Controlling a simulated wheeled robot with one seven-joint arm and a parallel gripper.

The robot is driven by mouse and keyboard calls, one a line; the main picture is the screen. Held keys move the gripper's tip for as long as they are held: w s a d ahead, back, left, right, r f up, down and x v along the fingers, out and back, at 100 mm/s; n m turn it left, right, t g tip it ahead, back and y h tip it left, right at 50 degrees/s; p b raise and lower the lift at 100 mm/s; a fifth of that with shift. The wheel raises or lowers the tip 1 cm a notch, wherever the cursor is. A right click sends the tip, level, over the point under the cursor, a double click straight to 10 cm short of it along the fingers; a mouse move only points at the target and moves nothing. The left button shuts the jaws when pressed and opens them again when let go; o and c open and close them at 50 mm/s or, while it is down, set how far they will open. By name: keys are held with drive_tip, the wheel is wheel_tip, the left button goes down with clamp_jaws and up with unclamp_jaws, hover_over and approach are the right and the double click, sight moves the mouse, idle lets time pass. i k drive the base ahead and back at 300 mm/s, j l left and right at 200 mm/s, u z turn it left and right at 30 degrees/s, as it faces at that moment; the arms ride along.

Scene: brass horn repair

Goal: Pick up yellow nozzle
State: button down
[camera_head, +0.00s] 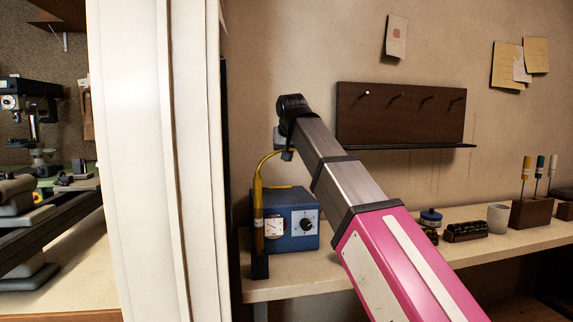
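The yellow nozzle (257,188) is a thin tube standing upright at the left end of the bench. Its lower part is an orange-brown handle in a small black holder (260,266). Its top curves to the right and ends at or just behind my gripper (288,152). My arm reaches in from the lower right, with the gripper small and pointing down by the curved tip. I cannot tell whether the fingers touch the tube, or whether they are open or shut.
A blue box (305,243) with two dials stands right behind the nozzle. The bench (290,288) also holds a blue-lidded jar (431,217), a grey cup (498,218) and a wooden block (530,213) with tools. A peg rack (400,118) hangs behind my arm. A white post (150,160) stands at left.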

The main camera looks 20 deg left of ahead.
sight(257, 180)
drive_tip(key=k+l, duration=0.1)
drive_tip(key=l, duration=0.4)
drive_tip(key=k+l, duration=0.1)
drive_tip(key=l, duration=0.85)
drive_tip(key=k, duration=0.05)
